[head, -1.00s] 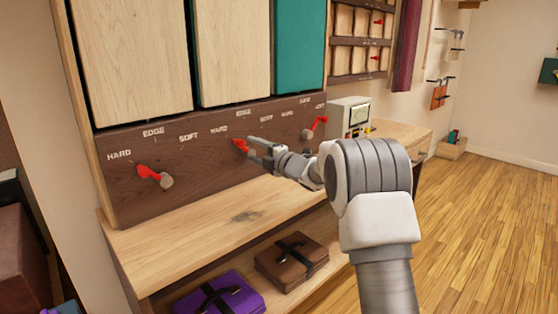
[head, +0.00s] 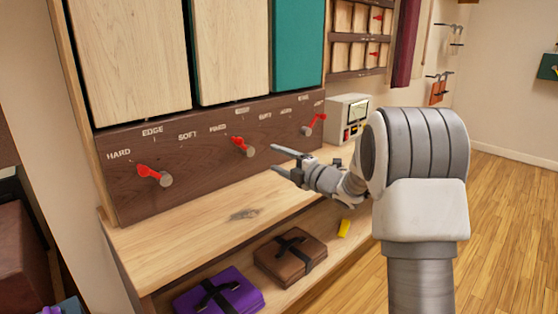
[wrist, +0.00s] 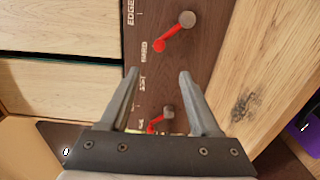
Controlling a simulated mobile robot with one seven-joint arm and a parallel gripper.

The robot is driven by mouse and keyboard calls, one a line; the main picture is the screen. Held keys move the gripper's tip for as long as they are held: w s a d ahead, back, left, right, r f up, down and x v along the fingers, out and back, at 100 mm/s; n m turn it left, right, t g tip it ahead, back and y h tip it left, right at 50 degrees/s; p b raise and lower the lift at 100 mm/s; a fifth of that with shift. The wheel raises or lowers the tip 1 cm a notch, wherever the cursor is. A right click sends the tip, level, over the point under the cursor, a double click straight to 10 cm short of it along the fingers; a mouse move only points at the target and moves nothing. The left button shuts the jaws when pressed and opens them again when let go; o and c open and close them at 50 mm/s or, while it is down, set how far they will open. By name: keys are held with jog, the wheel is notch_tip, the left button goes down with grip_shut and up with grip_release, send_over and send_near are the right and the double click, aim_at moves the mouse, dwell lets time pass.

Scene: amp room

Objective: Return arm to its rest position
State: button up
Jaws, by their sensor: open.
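My gripper (head: 281,160) is open and empty in the head view, in front of the brown lever panel (head: 205,185) and above the wooden bench. Its two fingers are apart. In the wrist view my gripper (wrist: 158,75) also shows open, with nothing between the fingertips. The middle red lever (head: 241,146) is to the left of the fingertips and apart from them. In the wrist view a red lever with a grey knob (wrist: 187,19) lies beyond the fingertips. Another red lever (wrist: 155,124) is partly hidden behind the gripper.
A left red lever (head: 150,172) and a right red lever (head: 316,122) are on the panel. A grey device (head: 345,112) stands on the bench (head: 190,225). Purple (head: 218,295) and brown (head: 290,255) bundles and a yellow object (head: 344,228) lie below. Wooden floor (head: 505,220) is open at right.

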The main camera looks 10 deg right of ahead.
jog(key=s+d+r+m+t+h, duration=0.1)
jog(key=s+d+r+m+h, duration=0.3)
jog(key=r+m+h, duration=0.35)
jog(key=s+d+m+g+h, duration=0.35)
jog(key=s+m, duration=0.45)
jog(key=s, duration=0.3)
jog(key=s+a+f+m+g, duration=0.2)
jog(key=s+f+m, duration=0.1)
jog(key=s, duration=0.7)
jog(key=s+a+f+m+g+y, duration=0.1)
jog(key=s+a+f+m+g, duration=0.2)
jog(key=s, duration=0.6)
jog(key=s+a+f+m+g, duration=0.15)
jog(key=s+f+m, duration=0.25)
jog(key=s, duration=0.6)
notch_tip(320, 180, up, 23)
jog(key=p, duration=2.3)
jog(key=shift+w+d+r, duration=0.15)
jog(key=shift+w+d, duration=0.15)
jog(key=shift+d, duration=0.15)
